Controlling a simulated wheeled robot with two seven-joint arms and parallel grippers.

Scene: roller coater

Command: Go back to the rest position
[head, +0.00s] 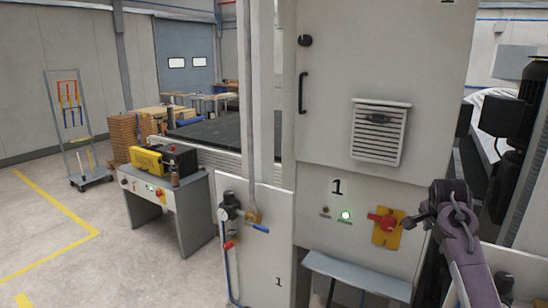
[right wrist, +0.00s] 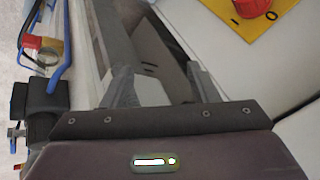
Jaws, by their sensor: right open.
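My right gripper (head: 412,222) shows at the right of the head view, just right of a red rotary switch (head: 382,222) on a yellow plate (head: 387,239). In the right wrist view the two fingers of the gripper (right wrist: 162,82) are apart, with nothing held between them. The red switch (right wrist: 253,7) and its yellow plate (right wrist: 262,32) show at the top right there, apart from the fingers. My left gripper is not in view.
A valve with a blue handle (head: 257,229) is to the left. A yellow device (head: 165,161) stands on a grey table.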

